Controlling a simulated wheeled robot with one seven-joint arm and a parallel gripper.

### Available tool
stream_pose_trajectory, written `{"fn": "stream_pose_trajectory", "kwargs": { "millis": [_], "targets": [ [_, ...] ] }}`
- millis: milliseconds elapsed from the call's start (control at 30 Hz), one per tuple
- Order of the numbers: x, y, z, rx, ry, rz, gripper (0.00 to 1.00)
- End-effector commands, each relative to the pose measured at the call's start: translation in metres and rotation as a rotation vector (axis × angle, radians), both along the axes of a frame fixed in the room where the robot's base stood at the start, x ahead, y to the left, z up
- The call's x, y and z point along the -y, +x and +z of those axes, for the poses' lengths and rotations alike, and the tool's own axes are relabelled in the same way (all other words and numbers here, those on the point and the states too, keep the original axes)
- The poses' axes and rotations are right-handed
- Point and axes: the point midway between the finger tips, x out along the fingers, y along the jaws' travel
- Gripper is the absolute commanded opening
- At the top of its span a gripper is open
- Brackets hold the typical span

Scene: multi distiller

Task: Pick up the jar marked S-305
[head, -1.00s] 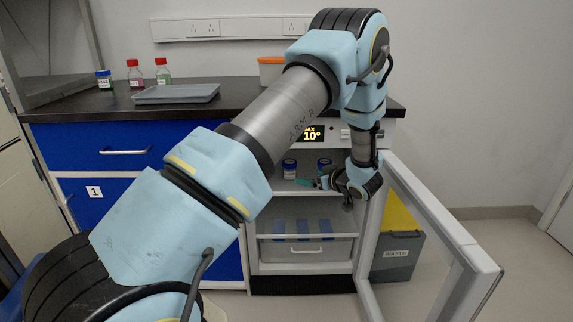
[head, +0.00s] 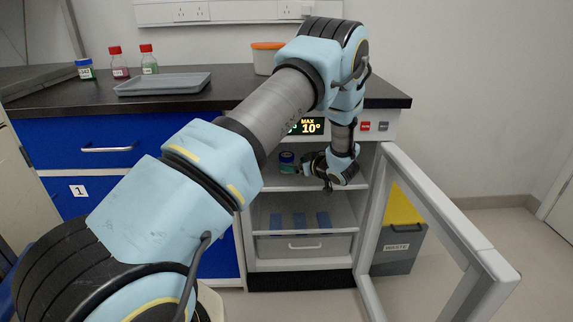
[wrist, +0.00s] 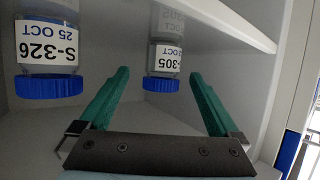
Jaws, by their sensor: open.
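The jar marked S-305 (wrist: 163,64) has a blue lid and a white label. In the wrist view, which is upside down, it stands between the two green fingers of my gripper (wrist: 160,73), near and beyond their tips. The fingers are open and empty. A second jar, marked S-326 (wrist: 49,50), stands outside the finger on the picture's left. In the head view my gripper (head: 306,170) is inside the open cabinet at the upper shelf. One blue-lidded jar (head: 287,162) shows beside it; its label is too small to read, and the other jar is hidden.
The cabinet's glass door (head: 420,220) stands open on the right, with a waste bin (head: 400,247) behind it. The shelf (wrist: 225,20) and the cabinet walls are close around my gripper. A grey tray (head: 163,84) and several bottles stand on the black counter (head: 60,103).

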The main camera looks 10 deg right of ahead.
Motion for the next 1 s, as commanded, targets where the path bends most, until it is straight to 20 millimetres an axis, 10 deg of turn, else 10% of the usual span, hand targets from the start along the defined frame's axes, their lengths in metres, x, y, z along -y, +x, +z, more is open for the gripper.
{"fn": "stream_pose_trajectory", "kwargs": {
  "millis": [500, 1000],
  "targets": [
    [-0.017, 0.034, -0.014, 0.001, 0.0, 0.0, 0.96],
    [-0.017, 0.034, -0.014, 0.001, 0.0, 0.0, 0.4]
  ]
}}
